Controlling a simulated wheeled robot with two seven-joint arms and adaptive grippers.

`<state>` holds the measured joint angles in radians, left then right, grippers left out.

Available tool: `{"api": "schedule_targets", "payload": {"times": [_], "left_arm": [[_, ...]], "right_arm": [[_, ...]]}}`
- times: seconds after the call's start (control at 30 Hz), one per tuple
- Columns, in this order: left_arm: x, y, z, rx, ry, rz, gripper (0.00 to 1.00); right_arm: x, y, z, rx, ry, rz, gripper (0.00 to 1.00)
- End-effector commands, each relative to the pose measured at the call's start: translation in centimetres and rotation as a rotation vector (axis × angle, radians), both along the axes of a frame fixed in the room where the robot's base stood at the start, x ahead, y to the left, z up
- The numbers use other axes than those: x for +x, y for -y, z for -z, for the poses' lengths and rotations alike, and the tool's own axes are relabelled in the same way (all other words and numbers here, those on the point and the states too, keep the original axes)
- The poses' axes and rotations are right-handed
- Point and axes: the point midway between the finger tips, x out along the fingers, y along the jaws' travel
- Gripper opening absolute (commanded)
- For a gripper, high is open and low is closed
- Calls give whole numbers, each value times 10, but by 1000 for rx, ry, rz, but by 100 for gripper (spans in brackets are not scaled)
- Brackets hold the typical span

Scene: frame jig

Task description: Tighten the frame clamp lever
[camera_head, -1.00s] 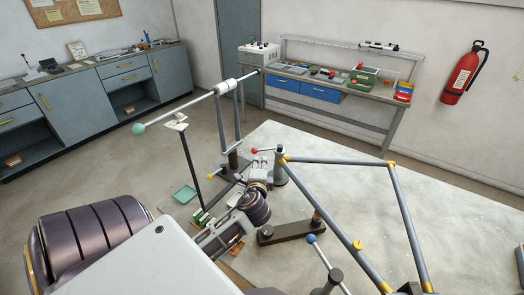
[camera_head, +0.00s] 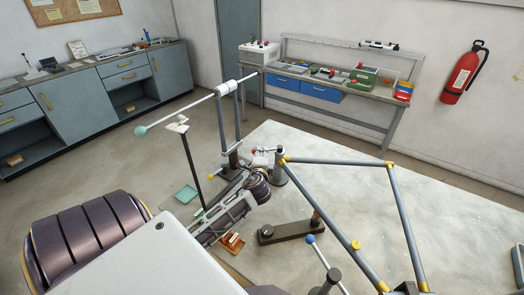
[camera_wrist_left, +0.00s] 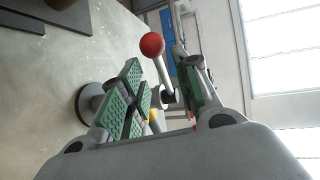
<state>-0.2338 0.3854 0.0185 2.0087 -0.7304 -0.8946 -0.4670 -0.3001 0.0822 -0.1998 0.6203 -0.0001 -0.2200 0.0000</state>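A silver clamp lever with a red ball (camera_head: 254,150) sticks out left from a clamp post (camera_head: 280,168) at the left corner of the grey tube frame (camera_head: 335,161). My left gripper (camera_head: 262,159) is at this lever, its fingers small and partly hidden in the head view. In the left wrist view, the gripper (camera_wrist_left: 160,95) is open with green-padded fingers. The lever with its red ball (camera_wrist_left: 152,44) shows in the gap between them; contact cannot be told. My right gripper is not in view.
A dark bar (camera_head: 290,232) with a post lies on the pale table (camera_head: 450,215), close right of my left arm. A tall stand holds a long tube with a teal ball (camera_head: 140,130) at the left. An orange bracket (camera_head: 233,243) lies beside my arm.

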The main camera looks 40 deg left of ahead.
Motion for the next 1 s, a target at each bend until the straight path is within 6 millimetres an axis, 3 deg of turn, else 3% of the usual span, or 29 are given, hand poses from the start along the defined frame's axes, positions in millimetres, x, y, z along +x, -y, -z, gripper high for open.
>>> {"api": "schedule_targets", "payload": {"times": [0.5, 0.93, 1.0], "left_arm": [[32, -25, 9, 0, 0, 0, 32], [35, -27, 11, -1, -1, 0, 32], [35, -27, 11, -1, -1, 0, 26]], "right_arm": [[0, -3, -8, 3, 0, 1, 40], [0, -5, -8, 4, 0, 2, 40], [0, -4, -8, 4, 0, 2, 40]]}}
